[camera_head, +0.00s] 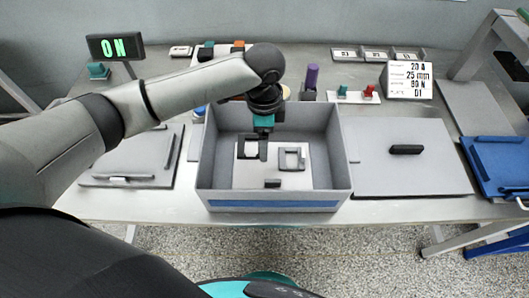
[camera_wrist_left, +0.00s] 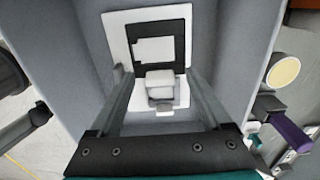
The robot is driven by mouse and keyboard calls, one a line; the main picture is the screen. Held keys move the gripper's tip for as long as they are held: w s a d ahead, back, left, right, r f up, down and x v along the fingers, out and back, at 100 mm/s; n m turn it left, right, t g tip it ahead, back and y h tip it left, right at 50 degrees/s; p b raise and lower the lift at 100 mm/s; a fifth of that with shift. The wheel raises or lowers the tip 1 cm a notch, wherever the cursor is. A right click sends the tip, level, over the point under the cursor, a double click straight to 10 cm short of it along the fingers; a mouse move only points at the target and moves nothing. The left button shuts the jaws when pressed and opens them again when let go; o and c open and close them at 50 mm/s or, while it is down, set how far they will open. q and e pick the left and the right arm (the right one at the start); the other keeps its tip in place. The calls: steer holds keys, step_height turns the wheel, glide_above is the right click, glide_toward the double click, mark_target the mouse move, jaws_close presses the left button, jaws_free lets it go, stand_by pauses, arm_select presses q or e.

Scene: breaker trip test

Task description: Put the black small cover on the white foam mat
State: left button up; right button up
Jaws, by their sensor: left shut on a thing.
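My left gripper (camera_head: 263,156) reaches down into the grey box from above. Its fingers (camera_wrist_left: 161,78) are shut around a pale block at the near edge of the black small cover (camera_wrist_left: 182,45), a dark square frame with a pale middle. In the head view the cover (camera_head: 241,152) shows just left of the fingertips, over the white foam mat (camera_head: 245,179) on the box floor. The mat's edge also shows in the wrist view (camera_wrist_left: 118,22). I cannot tell whether the cover touches the mat. My right gripper is not in view.
A grey square frame (camera_head: 282,159) and a small black block (camera_head: 272,184) are on the mat. The walls of the grey box (camera_head: 341,160) surround them. A lid with a black handle (camera_head: 405,150) lies right.

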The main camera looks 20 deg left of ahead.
arm_select(q)
steer(key=shift+f+b, duration=0.55)
steer(key=shift+f, duration=2.15)
steer(key=shift+f, duration=0.15)
steer(key=o, duration=1.2)
steer(key=shift+c, duration=0.2)
step_height(320, 180, up, 12)
steer(key=p, duration=0.2)
steer(key=shift+r+p, duration=0.2)
steer(key=shift+p, duration=0.2)
